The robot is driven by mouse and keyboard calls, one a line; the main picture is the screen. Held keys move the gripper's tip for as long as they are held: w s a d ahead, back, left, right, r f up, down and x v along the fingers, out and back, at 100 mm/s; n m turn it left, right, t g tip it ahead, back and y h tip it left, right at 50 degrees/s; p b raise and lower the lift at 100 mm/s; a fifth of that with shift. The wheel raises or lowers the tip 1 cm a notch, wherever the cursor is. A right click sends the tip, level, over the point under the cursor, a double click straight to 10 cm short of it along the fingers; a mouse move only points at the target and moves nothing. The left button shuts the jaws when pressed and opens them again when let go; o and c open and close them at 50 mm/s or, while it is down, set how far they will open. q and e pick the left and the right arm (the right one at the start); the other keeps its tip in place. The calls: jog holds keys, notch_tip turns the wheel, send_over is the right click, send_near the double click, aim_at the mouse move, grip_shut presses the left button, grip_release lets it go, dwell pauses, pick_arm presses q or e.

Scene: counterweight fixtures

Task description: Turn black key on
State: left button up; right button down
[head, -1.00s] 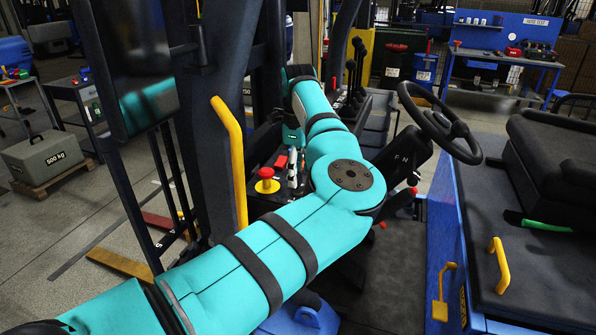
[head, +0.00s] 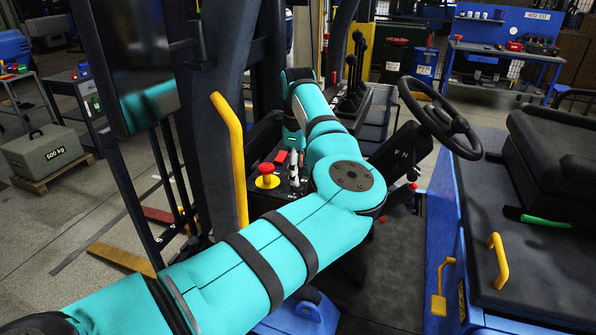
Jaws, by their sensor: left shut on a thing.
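My left arm reaches in from the lower left, bends at the elbow and comes down over the dark control panel (head: 262,204) of the truck. My left gripper (head: 294,178) points down at the panel, small in the view and partly hidden by my forearm. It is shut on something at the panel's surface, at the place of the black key. The key itself is too small and covered to make out, so its turn position cannot be told. A red mushroom button on a yellow base (head: 267,180) stands just left of the gripper. My right gripper is not in view.
A yellow grab handle (head: 232,160) on the dark post is close left of the arm. The steering wheel (head: 440,118) and black levers (head: 353,75) are right of and behind it. A black seat (head: 555,160) is at right. A 500 kg weight (head: 42,150) stands far left.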

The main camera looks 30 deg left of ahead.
pick_arm(q)
jog(key=shift+f+m+b, duration=0.1)
jog(key=shift+m+b, duration=0.7)
jog(key=shift+m, duration=0.1)
jog(key=shift+m+b, duration=0.8)
jog(key=shift+m, duration=0.4)
jog(key=m+b, duration=0.1)
jog(key=m, duration=0.2)
jog(key=shift+m+b, duration=0.3)
jog(key=shift+m, duration=0.5)
jog(key=shift+r, duration=0.2)
jog(key=o, duration=1.1)
jog(key=shift+o, duration=0.2)
